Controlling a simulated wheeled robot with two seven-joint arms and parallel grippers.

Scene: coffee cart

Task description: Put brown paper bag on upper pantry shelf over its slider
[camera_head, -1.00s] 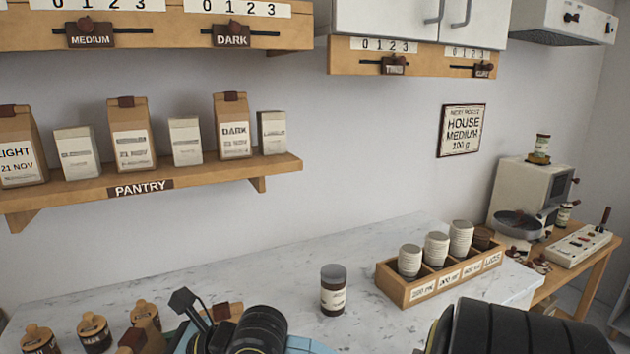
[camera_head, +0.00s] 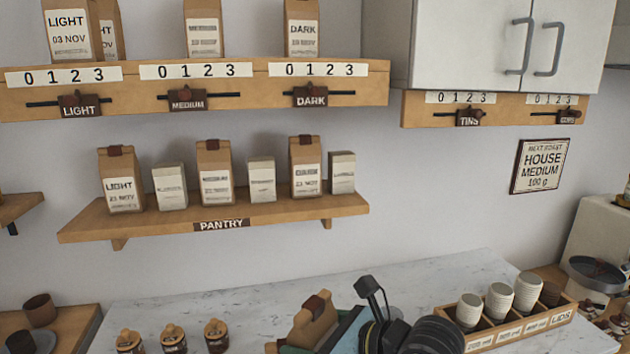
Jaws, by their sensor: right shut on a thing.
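A brown paper bag (camera_head: 308,324) with a dark clip on top is at the bottom middle of the head view. My right gripper (camera_head: 343,332) is shut on it, low in front of the counter; its fingertips are mostly hidden. The bag's label does not show. The upper pantry shelf (camera_head: 240,98) has sliders marked light (camera_head: 80,106), medium (camera_head: 188,101) and dark (camera_head: 310,97). Two light bags (camera_head: 68,30), one medium bag (camera_head: 204,28) and one dark bag (camera_head: 302,28) show above their sliders, their tops cut off. My left gripper is not in view.
The lower pantry shelf (camera_head: 275,213) holds brown bags and pale boxes. A white cupboard (camera_head: 458,48) hangs right of the upper shelf. Lidded jars (camera_head: 173,338) stand along the counter's front, and a lids crate (camera_head: 520,332) stands to the right. The counter's back strip (camera_head: 240,290) is clear.

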